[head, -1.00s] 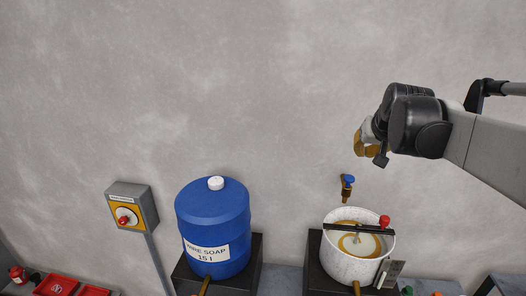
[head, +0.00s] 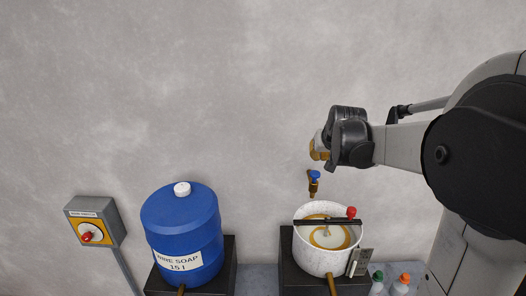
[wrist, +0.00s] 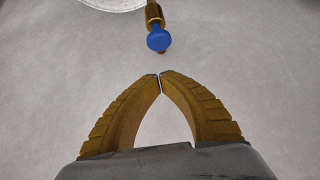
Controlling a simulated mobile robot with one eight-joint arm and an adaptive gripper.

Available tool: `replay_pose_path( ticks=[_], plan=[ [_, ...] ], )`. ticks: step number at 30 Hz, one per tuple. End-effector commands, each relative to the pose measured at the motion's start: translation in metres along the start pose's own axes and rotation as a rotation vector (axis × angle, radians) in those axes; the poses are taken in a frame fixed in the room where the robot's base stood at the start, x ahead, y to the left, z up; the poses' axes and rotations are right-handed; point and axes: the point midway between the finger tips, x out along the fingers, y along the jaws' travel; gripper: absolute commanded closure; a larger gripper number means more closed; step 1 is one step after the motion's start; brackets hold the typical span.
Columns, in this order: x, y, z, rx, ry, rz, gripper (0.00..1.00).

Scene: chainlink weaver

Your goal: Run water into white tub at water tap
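The white tub (head: 322,259) stands on a black stand on the right, below the tap. A dark bar with a red knob crosses its top, and a tan ring shows inside. The water tap (head: 313,184), brass with a blue handle, sticks out of the wall just above the tub. In the wrist view the tap's blue handle (wrist: 158,39) lies beyond my fingertips, with the tub's rim (wrist: 112,4) at the top edge. My gripper (wrist: 158,75) has its yellow fingers together at the tips, with nothing between them. In the head view it is above the tap, apart from it.
A blue wire soap drum (head: 180,230) stands on a black stand to the left. A grey switch box (head: 93,222) with a red knob is on the wall farther left. Small bottles (head: 401,284) stand right of the tub. The wall above is bare.

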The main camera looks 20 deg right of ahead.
Motion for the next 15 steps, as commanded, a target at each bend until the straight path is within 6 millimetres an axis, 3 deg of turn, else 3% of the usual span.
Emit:
replay_pose_path(
  ticks=[6,15],
  plan=[
    [0.021,0.000,0.021,0.000,0.000,0.000,1.00],
    [0.028,0.000,0.029,0.000,0.000,0.000,1.00]
  ],
)
